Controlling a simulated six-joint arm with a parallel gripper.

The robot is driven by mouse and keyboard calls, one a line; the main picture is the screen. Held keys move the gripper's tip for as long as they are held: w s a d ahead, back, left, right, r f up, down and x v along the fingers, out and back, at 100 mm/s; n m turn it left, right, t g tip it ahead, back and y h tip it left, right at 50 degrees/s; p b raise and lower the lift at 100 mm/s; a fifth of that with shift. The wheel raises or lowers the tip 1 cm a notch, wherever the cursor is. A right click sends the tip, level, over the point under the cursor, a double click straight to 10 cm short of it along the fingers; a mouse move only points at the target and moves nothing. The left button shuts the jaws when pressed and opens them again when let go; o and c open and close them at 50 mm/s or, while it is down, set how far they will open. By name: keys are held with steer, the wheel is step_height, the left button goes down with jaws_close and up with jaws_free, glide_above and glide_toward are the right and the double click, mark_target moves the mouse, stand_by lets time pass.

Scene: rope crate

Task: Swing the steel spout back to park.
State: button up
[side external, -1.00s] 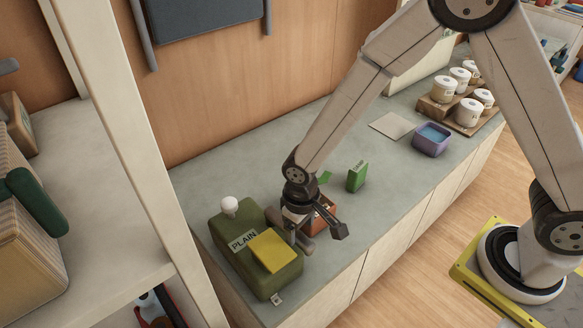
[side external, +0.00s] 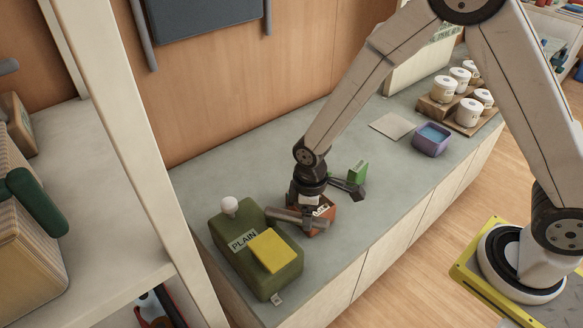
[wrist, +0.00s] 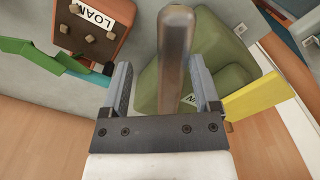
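The steel spout (side external: 287,216) is a grey-brown cylinder. In the side view it points right from the green PLAIN block (side external: 232,256), its far end overlapping the orange-brown box in the picture. In the wrist view the spout (wrist: 174,60) runs up between the two fingers of my gripper (wrist: 162,88). The fingers are apart. A clear gap shows on the left of the spout; it lies close to the right finger, and I cannot tell if they touch. In the side view my gripper is low beside the spout, its fingertips largely hidden.
A green card (side external: 357,170) stands behind my wrist. A yellow pad (side external: 271,250) and white knob (side external: 229,205) are on the PLAIN block. A purple tub (side external: 431,143) and several white jars (side external: 468,110) are farther right.

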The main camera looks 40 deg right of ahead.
steer(key=shift+w+d+n, duration=1.4)
steer(key=shift+w+n, duration=1.85)
steer(key=shift+n, duration=1.55)
step_height(320, 180, up, 8)
steer(key=s+d+r+m+t, duration=0.1)
steer(key=s+d+m, duration=0.3)
steer(key=s+m, duration=0.3)
steer(key=s+d+r+m+t, duration=0.1)
steer(key=s+d+r+m, duration=0.1)
steer(key=s+d+m, duration=0.3)
steer(key=shift+s+d+r+m+t, duration=0.25)
steer(key=shift+s+m, duration=1.25)
steer(key=shift+m, duration=1.5)
steer(key=shift+a, duration=0.1)
